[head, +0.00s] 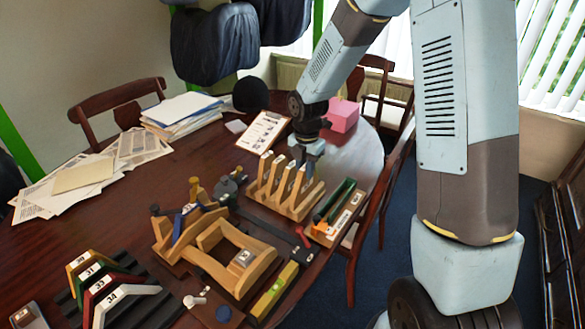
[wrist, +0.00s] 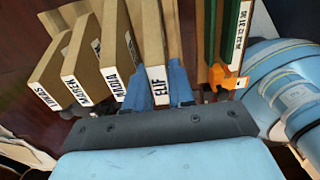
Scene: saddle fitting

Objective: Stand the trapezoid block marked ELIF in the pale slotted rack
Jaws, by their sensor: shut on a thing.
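The trapezoid block marked ELIF (wrist: 154,60) is in the wrist view, its white name label facing the camera. My gripper (wrist: 158,92) is shut on it, with a blue finger on each side. In the head view my gripper (head: 309,152) points down over the right end of the pale slotted rack (head: 280,207). ELIF lines up beside other tan blocks, but its lower end is hidden, so I cannot tell whether it is seated in a slot.
A holder with green pieces (head: 335,203) is close on the right. A wooden frame (head: 228,258) stands in front left. A clipboard (head: 263,132) and pink box (head: 342,115) lie behind.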

